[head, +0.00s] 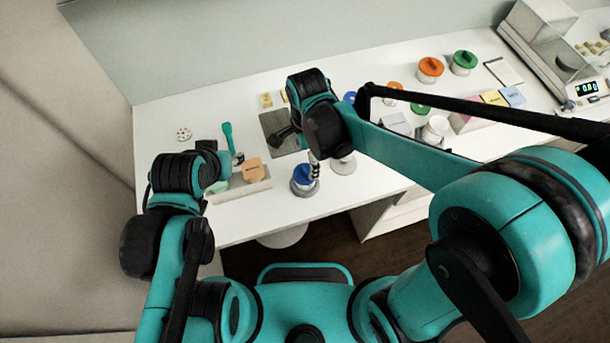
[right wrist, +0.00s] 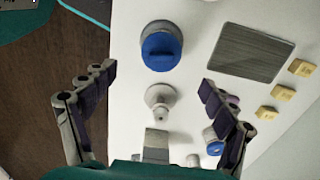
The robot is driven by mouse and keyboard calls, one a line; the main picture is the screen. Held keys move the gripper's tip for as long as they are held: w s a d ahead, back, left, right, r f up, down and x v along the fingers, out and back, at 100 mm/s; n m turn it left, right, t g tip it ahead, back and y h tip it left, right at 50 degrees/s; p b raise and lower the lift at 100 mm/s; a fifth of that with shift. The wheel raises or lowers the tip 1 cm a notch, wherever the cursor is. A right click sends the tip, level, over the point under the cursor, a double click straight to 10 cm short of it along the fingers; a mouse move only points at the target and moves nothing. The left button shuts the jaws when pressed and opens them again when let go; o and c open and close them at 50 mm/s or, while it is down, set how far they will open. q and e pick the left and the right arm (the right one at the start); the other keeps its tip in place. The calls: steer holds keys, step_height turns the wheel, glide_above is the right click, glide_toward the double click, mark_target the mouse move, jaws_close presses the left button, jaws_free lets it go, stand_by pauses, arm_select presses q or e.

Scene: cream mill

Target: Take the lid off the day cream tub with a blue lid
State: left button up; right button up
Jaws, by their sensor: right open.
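A tub with a blue lid (head: 304,174) stands near the front edge of the white table in the head view, lid on. It also shows at the top of the right wrist view (right wrist: 161,50). My right gripper (head: 315,168) is beside it in the head view, partly hidden by its own arm.
A small round white stand (right wrist: 160,97) is next to the tub. A second blue-lidded jar (right wrist: 213,140) sits farther off. A dark board (head: 280,128) lies behind. Orange (head: 430,67) and green (head: 464,60) lidded tubs stand back right.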

mark_target(305, 170)
steer(key=m, duration=0.4)
steer(key=shift+s+d+b, duration=0.1)
steer(key=shift+b, duration=0.25)
steer(key=f, duration=0.2)
steer(key=f+b, duration=0.1)
steer(key=f, duration=0.2)
steer(key=f+b, duration=0.1)
steer(key=f, duration=0.1)
steer(key=shift+a+f, duration=0.3)
steer(key=shift+a, duration=0.05)
steer(key=c, duration=0.9)
steer(key=shift+o, duration=0.2)
